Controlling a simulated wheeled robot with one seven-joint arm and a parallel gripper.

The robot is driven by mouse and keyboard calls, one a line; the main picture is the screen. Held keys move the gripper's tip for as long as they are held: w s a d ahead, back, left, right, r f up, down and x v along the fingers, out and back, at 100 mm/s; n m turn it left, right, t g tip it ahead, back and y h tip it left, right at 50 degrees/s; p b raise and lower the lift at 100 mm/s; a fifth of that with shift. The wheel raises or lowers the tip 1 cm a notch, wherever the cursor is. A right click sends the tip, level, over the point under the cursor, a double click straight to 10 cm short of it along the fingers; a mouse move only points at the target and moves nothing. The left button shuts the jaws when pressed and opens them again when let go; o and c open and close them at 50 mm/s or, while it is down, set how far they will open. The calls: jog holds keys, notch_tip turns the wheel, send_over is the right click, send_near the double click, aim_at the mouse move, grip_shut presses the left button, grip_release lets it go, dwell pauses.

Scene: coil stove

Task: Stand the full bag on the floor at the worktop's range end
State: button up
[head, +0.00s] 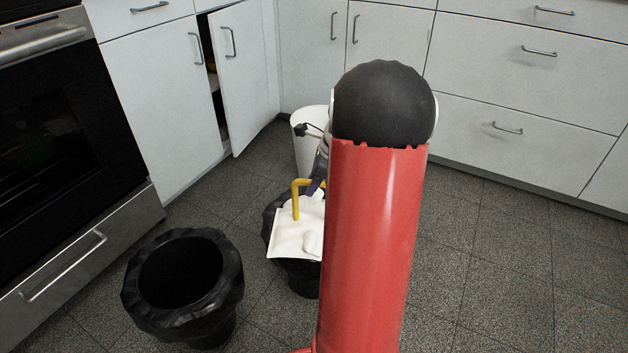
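A black bag (303,278) with a white, lumpy flat top (290,238) and a yellow loop handle (296,203) is in the middle of the head view. It looks like the full bag. My red arm covers its right side. My gripper (316,188) is at the right end of the yellow loop, mostly hidden behind my arm. I cannot tell whether its fingers are closed on the loop. Whether the bag touches the floor is also unclear. The range (60,150), with its dark oven door, stands at the left edge.
An open, empty-looking black container (185,275) with a crumpled rim stands on the floor at front left. A white bin (308,150) stands behind the bag. A cabinet door (243,85) hangs ajar beside the range. The tiled floor (500,290) is clear on the right.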

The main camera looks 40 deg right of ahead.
jog(key=p+v, duration=0.2)
jog(key=v, duration=0.9)
jog(key=shift+d+r+p, duration=0.1)
jog(key=shift+r+p, duration=0.15)
jog(key=shift+p, duration=0.05)
jog(key=s+a+r+n+h, duration=0.1)
jog(key=a+r+n, duration=0.2)
jog(key=a+n, duration=0.35)
jog(key=s+a+r+n, duration=0.2)
jog(key=a+n, duration=0.2)
jog(key=a, duration=0.5)
jog(key=s+a+f+n+t+h, duration=0.1)
jog(key=s+a+n, duration=1.1)
jog(key=n, duration=0.5)
jog(key=shift+a+f+t+h, duration=0.3)
jog(key=shift+a+t, duration=0.1)
jog(key=shift+a, duration=0.5)
notch_tip(320, 180, up, 7)
jog(key=p, duration=0.7)
